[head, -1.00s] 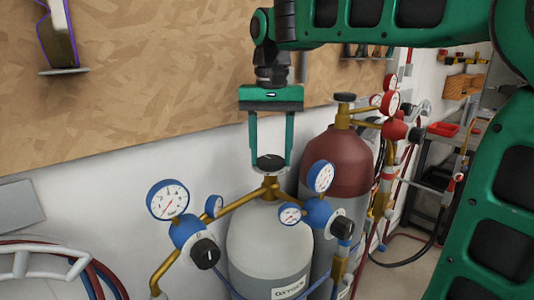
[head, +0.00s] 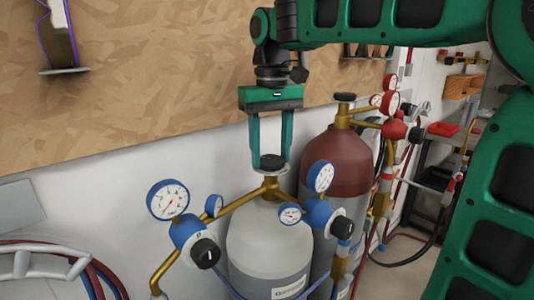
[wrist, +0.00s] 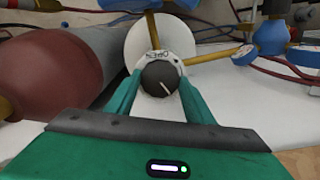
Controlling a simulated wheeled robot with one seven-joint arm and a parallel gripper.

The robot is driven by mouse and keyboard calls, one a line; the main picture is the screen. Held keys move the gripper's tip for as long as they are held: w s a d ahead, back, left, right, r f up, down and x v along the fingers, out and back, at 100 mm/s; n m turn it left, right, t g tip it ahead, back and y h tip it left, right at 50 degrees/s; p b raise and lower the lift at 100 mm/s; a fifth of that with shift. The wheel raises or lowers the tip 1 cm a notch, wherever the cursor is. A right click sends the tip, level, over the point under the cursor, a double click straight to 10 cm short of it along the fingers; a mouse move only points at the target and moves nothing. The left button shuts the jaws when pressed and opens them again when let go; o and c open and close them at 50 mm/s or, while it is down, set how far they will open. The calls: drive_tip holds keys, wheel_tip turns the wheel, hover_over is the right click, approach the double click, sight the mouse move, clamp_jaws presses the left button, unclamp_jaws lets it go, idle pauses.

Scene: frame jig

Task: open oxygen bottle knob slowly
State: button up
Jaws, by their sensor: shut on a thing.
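The oxygen bottle (head: 270,240) is a grey-white cylinder with a label, standing upright at the centre of the head view. Its black knob (head: 271,161) sits on top of the brass valve (head: 270,184). In the wrist view the knob (wrist: 159,78) shows from above, with a white pointer line and a white lettered ring (wrist: 178,62) around it. My gripper (head: 271,158) points straight down from above and is shut on the knob, one green finger on each side. The wrist view also shows my gripper (wrist: 160,84) with its fingertips at the knob's sides.
Blue-rimmed gauges (head: 168,200) and blue regulators (head: 322,212) flank the valve closely. A dark red bottle (head: 340,165) with red gauges stands just behind to the right. A wooden board (head: 150,70) covers the wall behind. Hoses (head: 90,275) hang at lower left.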

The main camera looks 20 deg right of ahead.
sight(271, 159)
idle(0.3)
drive_tip(key=o, duration=1.1)
wheel_tip(271, 159, up, 11)
drive_tip(key=shift+w+f, duration=0.1)
